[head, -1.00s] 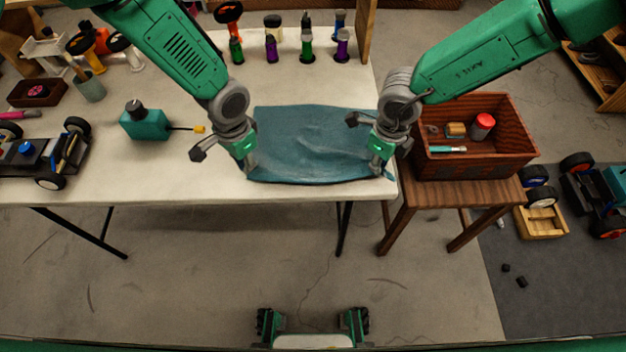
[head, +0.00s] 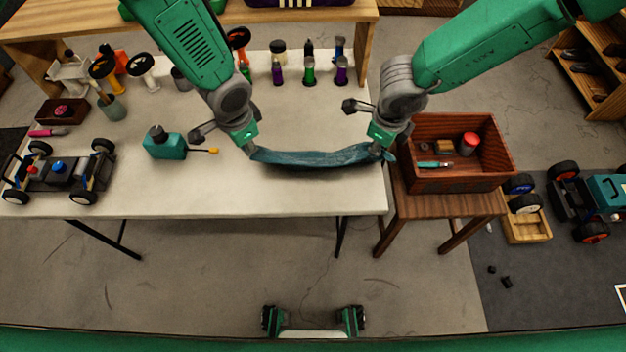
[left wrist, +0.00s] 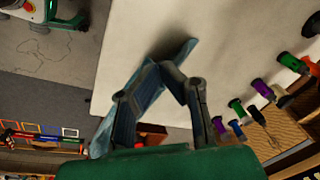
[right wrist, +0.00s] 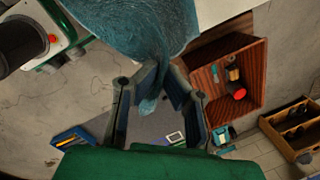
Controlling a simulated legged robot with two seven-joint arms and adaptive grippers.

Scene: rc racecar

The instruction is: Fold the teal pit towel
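The teal towel (head: 318,160) is a narrow, sagging band stretched between my two grippers near the table's front edge. My left gripper (head: 252,149) is shut on its left end, and my right gripper (head: 381,150) on its right end. In the left wrist view, the fingertips (left wrist: 167,66) close on cloth, with parts of the towel (left wrist: 184,52) showing past them. In the right wrist view, the towel (right wrist: 135,25) spreads out and gathers into a pinch between the fingertips (right wrist: 162,70). Whether its lower edge touches the table cannot be told.
The white table (head: 300,195) is bare in front of the towel. A wooden box (head: 455,180) with small items sits on a stool at right. An RC car (head: 65,175) is at far left; several small bottles stand behind.

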